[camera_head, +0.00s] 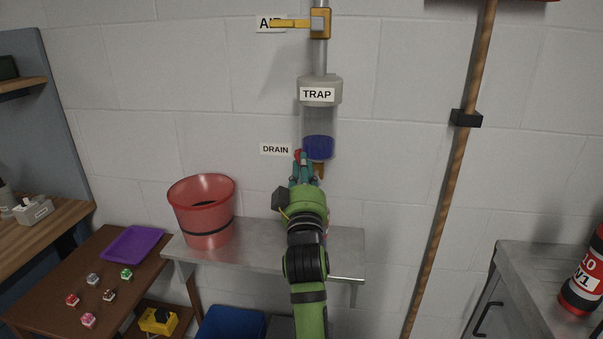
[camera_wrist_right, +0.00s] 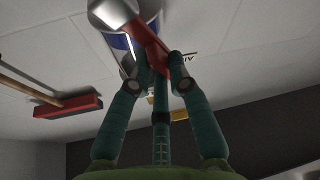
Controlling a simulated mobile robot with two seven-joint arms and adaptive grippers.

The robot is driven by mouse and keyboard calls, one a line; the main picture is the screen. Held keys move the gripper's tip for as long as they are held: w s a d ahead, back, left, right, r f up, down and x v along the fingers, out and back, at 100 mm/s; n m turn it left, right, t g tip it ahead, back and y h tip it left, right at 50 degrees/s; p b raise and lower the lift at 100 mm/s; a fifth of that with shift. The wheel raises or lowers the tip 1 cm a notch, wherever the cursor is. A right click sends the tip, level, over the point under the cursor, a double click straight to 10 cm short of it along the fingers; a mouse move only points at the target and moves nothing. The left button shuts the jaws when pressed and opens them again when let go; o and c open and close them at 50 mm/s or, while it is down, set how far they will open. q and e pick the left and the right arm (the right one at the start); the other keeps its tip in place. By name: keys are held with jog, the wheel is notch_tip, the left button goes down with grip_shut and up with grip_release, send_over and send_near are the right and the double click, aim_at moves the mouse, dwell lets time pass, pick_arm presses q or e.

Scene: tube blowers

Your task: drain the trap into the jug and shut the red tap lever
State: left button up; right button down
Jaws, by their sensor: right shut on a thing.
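The trap (camera_head: 320,92) hangs on the wall pipe, a grey cap over a clear bowl. Blue liquid (camera_head: 318,148) stands in the bottom of the bowl. A brass-coloured outlet (camera_head: 319,171) shows just below it. My right gripper (camera_head: 303,157) is at the lower left of the bowl, shut on the red tap lever (camera_head: 297,154). In the right wrist view the red lever (camera_wrist_right: 152,48) lies between the fingertips, slanting up to a silver round part. The fingers hide part of the lever in the head view. I cannot make out a jug. My left gripper is out of view.
A red bucket (camera_head: 203,228) stands on the left of the metal shelf (camera_head: 262,248) below the trap. A yellow air valve (camera_head: 320,23) is above. A wooden pole (camera_head: 450,180) leans at right. A low table with a purple tray (camera_head: 134,245) is at left.

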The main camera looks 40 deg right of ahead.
jog(key=shift+r, duration=0.15)
jog(key=c, duration=1.1)
grip_release()
jog(key=shift+c, duration=0.2)
notch_tip(320, 180, up, 10)
jog(key=shift+a, duration=0.1)
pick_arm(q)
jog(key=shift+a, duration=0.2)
